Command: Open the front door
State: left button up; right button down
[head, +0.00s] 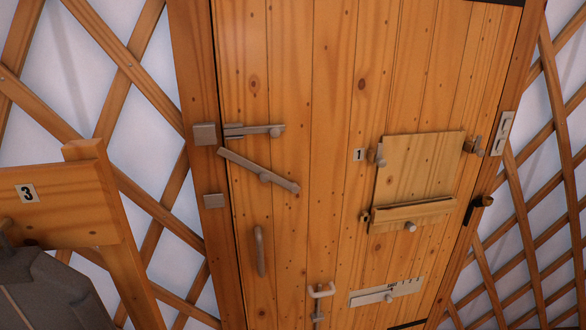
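The wooden front door (335,100) fills the middle of the head view and sits closed in its frame. A metal sliding bolt (262,130) is at its upper left, by a square block (204,133) on the frame. Below it, a metal bar (235,162) on a round pivot slants down to the right; its left end is near the door edge, above a second frame block (214,201). A vertical pull handle (259,250) is lower down on the left. Neither gripper can be made out.
A small wooden hatch (420,165) with metal fittings is on the door's right half, beside a label "1" (359,155). A slotted plate (385,292) and hook (321,290) are below. A wooden board (60,215) marked "3" stands at left, before the lattice wall (150,90).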

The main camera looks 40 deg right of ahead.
aim_at(341, 76)
jog(key=z, duration=1)
